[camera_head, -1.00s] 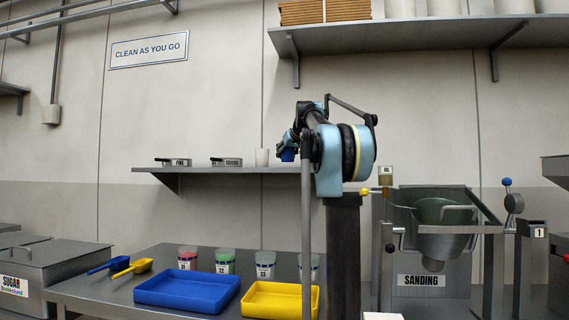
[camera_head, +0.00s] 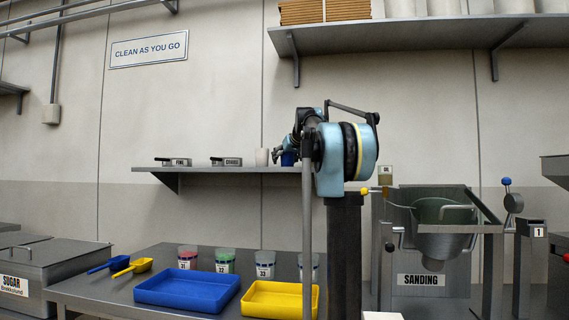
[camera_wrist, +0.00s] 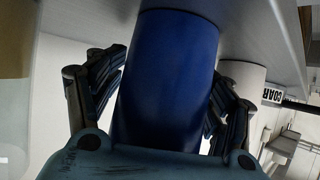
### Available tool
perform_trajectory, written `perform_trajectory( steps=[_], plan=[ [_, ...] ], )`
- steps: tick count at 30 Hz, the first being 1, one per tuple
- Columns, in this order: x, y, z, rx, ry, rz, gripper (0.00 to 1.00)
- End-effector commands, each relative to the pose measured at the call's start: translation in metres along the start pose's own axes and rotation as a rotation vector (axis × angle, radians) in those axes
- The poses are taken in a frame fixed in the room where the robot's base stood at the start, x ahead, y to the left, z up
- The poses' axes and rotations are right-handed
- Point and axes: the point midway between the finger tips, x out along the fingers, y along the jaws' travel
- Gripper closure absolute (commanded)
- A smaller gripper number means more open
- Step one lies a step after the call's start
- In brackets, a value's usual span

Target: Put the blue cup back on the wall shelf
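The blue cup (camera_head: 288,159) stands upright at the shelf's right part, its base seemingly on the wall shelf (camera_head: 215,170), partly hidden by my arm. In the wrist view the cup (camera_wrist: 168,80) fills the middle. My gripper (camera_wrist: 170,95) has one finger on each side of the cup. The fingers look spread, with a narrow gap at the left side; contact at the right side is hard to judge. In the head view my gripper (camera_head: 283,155) is small, with a finger showing left of the cup.
A white cup (camera_head: 262,157) stands close left of the blue cup. Scoops labelled FINE (camera_head: 180,162) and COARSE (camera_head: 232,162) lie farther left. Below are a blue tray (camera_head: 187,291), a yellow tray (camera_head: 282,299) and several labelled cups. A higher shelf (camera_head: 400,37) hangs above.

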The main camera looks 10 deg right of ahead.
Motion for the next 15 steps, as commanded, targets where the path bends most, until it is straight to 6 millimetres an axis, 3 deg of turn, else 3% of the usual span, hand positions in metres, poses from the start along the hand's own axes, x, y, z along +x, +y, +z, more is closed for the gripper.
perform_trajectory(
  steps=[8,15],
  plan=[
    [-0.007,0.000,-0.001,0.000,0.000,0.000,0.28],
    [-0.047,0.001,-0.001,0.001,0.000,0.002,0.28]
  ],
)
